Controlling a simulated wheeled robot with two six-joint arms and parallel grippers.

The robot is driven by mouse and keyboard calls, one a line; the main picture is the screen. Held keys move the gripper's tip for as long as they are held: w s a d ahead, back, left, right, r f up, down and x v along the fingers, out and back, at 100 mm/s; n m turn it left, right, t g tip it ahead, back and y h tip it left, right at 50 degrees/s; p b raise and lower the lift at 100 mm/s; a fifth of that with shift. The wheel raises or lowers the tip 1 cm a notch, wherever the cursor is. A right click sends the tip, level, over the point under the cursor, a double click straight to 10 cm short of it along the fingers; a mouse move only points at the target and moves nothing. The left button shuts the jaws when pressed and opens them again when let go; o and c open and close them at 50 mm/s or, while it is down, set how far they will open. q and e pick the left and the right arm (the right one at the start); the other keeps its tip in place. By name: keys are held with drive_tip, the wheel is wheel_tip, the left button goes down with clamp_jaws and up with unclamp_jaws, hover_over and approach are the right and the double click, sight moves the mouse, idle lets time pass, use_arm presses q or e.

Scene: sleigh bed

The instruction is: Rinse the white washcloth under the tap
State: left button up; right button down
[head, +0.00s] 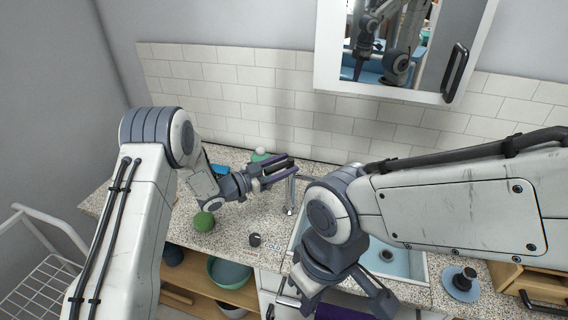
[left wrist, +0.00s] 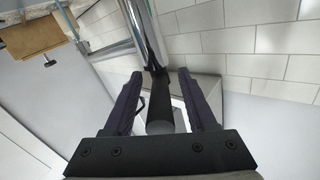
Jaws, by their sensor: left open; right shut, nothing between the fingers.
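The tap (head: 291,192) is a chrome post with a spout at the left end of the blue sink (head: 416,268). My left gripper (head: 290,167) is open beside the upper part of the tap. In the left wrist view, a chrome tube with a dark lower part (left wrist: 145,40) runs between the spread fingers of my left gripper (left wrist: 160,95); I cannot tell whether they touch it. My right gripper (head: 345,290) is low at the sink's front edge, shut and empty, its fingertips partly out of sight. I cannot make out a white washcloth; my right arm hides part of the sink.
A green ball (head: 204,221) and a small dark cup (head: 255,239) stand on the speckled counter (head: 185,226). A dark item on a blue saucer (head: 462,283) and a wooden rack (head: 530,283) are at right. A mirrored cabinet (head: 395,45) hangs above. Shelves below hold bowls (head: 229,271).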

use_arm(q)
clamp_jaws()
idle(1.4)
